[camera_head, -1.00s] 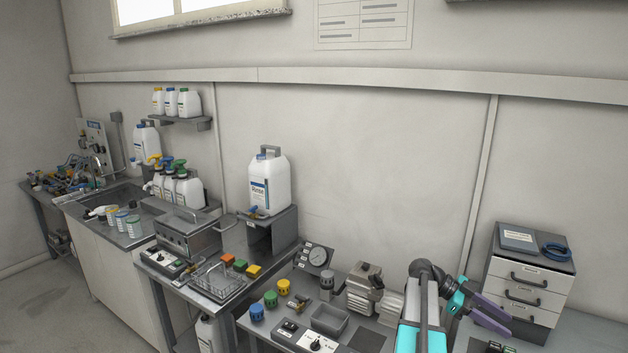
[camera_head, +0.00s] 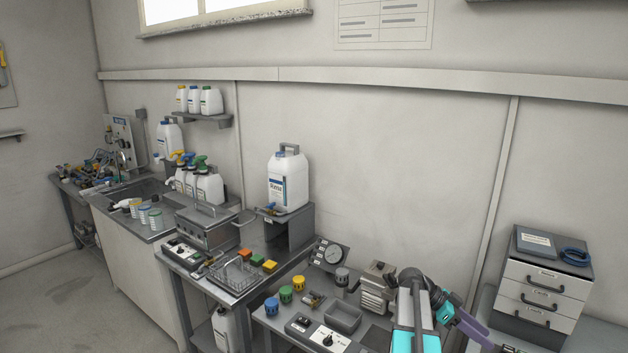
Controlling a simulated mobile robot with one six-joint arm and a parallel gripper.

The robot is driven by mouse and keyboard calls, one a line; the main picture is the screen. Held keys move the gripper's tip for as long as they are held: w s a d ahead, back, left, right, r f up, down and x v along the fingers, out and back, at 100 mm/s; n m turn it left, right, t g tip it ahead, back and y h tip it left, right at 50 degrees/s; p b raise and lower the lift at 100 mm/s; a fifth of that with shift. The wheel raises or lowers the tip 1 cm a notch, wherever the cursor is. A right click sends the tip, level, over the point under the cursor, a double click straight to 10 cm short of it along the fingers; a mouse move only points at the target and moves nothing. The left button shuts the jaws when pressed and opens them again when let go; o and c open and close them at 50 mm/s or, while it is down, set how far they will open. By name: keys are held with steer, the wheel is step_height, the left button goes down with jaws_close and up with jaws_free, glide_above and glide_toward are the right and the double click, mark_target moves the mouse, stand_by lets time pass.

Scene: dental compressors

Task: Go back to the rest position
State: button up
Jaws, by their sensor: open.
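My gripper (camera_head: 500,346) is at the lower right edge of the view. Its purple finger parts point down and right, and the tips are cut off or hard to make out. It is open, and I see nothing held in it. My arm rises in front of the right part of the compressor bench and hides some of it. The gripper is in front of and below the white drawer unit (camera_head: 541,291), apart from it as far as I can tell.
The bench holds blue, green and yellow caps (camera_head: 285,294), a grey tray (camera_head: 343,318), a gauge (camera_head: 332,255) and a compressor (camera_head: 377,287). A white jug (camera_head: 288,180) stands on a raised stand. A sink counter (camera_head: 122,216) is at left. Floor (camera_head: 50,300) is clear at lower left.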

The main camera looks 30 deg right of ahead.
steer(key=w+a+f+n+t+y, duration=0.1)
steer(key=w+a+f+n+t, duration=0.1)
steer(key=w+a+f+n, duration=0.55)
steer(key=w+a+f+n+t, duration=0.25)
steer(key=w+a, duration=0.25)
steer(key=a, duration=0.5)
steer(key=w+a+f+n+t+y, duration=0.1)
steer(key=w+a+f+n+t, duration=0.25)
steer(key=w+a, duration=0.35)
steer(key=w+a+f+n+t+y, duration=0.1)
steer(key=a+f+n, duration=0.25)
steer(key=a, duration=0.75)
steer(key=w+a+f+n+y, duration=0.15)
steer(key=a+n, duration=0.35)
steer(key=a, duration=0.6)
steer(key=a+f+n+t+y, duration=0.1)
steer(key=a+f+n+y, duration=0.2)
steer(key=a, duration=0.8)
steer(key=s+f+n+g+b, duration=0.1)
steer(key=s+f+g+b, duration=0.4)
steer(key=s+f, duration=2.1)
steer(key=a+f+h+b, duration=0.1)
steer(key=b, duration=0.4)
steer(key=shift+f+g, duration=0.3)
steer(key=shift+c, duration=0.5)
